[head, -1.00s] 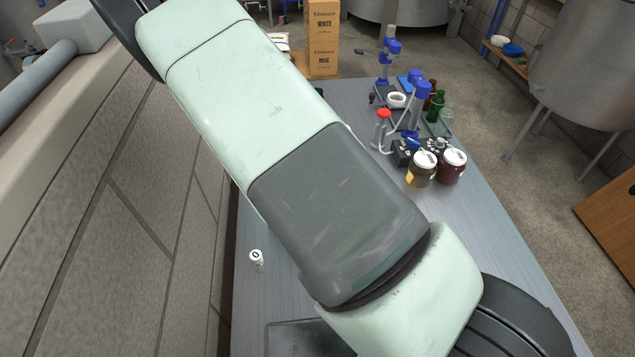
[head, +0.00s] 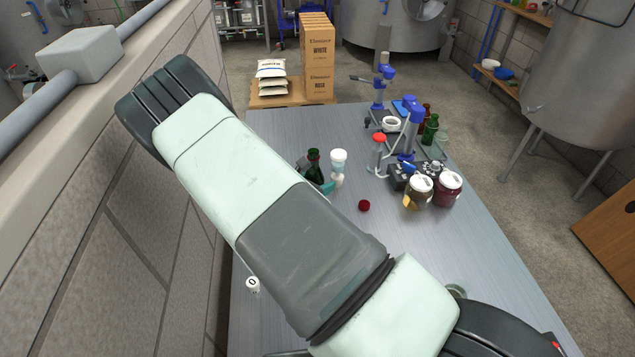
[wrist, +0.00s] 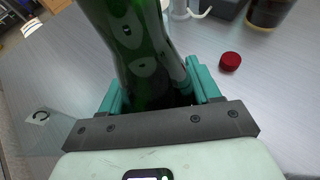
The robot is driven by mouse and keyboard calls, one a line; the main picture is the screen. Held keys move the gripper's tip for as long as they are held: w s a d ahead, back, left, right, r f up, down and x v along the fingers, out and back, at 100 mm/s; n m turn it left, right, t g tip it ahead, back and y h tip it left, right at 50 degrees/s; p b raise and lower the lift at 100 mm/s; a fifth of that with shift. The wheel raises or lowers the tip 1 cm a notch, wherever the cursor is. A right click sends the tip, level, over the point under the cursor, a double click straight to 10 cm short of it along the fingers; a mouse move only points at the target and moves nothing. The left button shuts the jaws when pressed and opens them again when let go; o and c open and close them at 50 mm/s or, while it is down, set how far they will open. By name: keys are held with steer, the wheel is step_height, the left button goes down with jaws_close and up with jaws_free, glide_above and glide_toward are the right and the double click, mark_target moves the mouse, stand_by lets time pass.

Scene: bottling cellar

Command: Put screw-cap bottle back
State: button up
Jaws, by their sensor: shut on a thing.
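A dark green bottle (head: 314,168) shows beyond my arm in the head view, beside the wall side of the table. It fills the upper middle of the wrist view (wrist: 130,45), between the teal fingers. My gripper (wrist: 155,88) is shut on this bottle; in the head view only a bit of a teal finger shows. The bottle's base and whether it touches the table cannot be told. A red screw cap (head: 364,205) lies on the table, apart from the bottle, and also shows in the wrist view (wrist: 230,61).
A white-topped container (head: 338,160) stands just right of the bottle. Two jars (head: 448,188), a red-topped stand (head: 379,150), blue-topped devices (head: 410,130) and green and brown bottles (head: 431,130) crowd the right back. A small white marked item (head: 253,285) lies at the left edge.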

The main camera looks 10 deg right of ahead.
steer(key=o, duration=1.4)
steer(key=shift+f, duration=0.15)
steer(key=shift+s+a+r, duration=0.1)
steer(key=shift+r, duration=0.15)
steer(key=s+a+r, duration=0.1)
steer(key=r, duration=0.2)
steer(key=s+a+r, duration=0.1)
steer(key=r, duration=0.2)
steer(key=s+a+r, duration=0.1)
steer(key=r, duration=0.1)
steer(key=shift+r, duration=0.4)
